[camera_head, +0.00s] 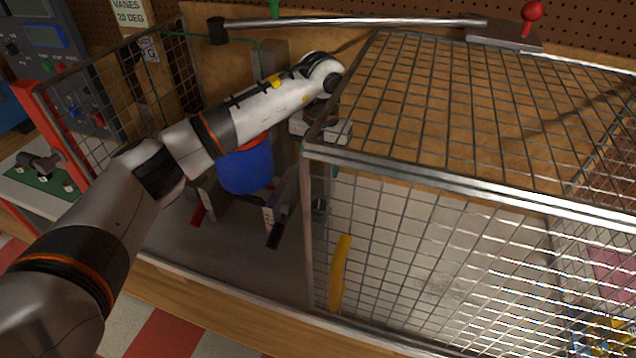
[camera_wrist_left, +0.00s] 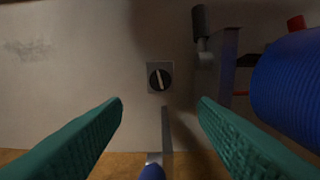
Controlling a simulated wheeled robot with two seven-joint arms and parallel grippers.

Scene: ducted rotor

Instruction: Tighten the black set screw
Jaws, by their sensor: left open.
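In the left wrist view, a black round piece with a pale bar across it (camera_wrist_left: 160,80), which looks like the black set screw, sits on a small grey square plate. The bar stands nearly upright, tilted slightly. My left gripper (camera_wrist_left: 161,106) is open, with its two green fingers to either side below the screw in the picture. Nothing is between the fingertips, and they are apart from the screw. In the head view, my left gripper (camera_head: 320,128) points down beside the cage corner, its fingertips hidden. I cannot make out the screw there. My right gripper is not in view.
A wire mesh cage (camera_head: 430,175) fills the right side. A blue cylinder (camera_head: 246,172) stands left of the gripper; it also shows in the wrist view (camera_wrist_left: 290,88). A black-ended lever (camera_head: 275,228) and a yellow handle (camera_head: 340,272) are near. A mesh panel (camera_head: 120,95) stands left.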

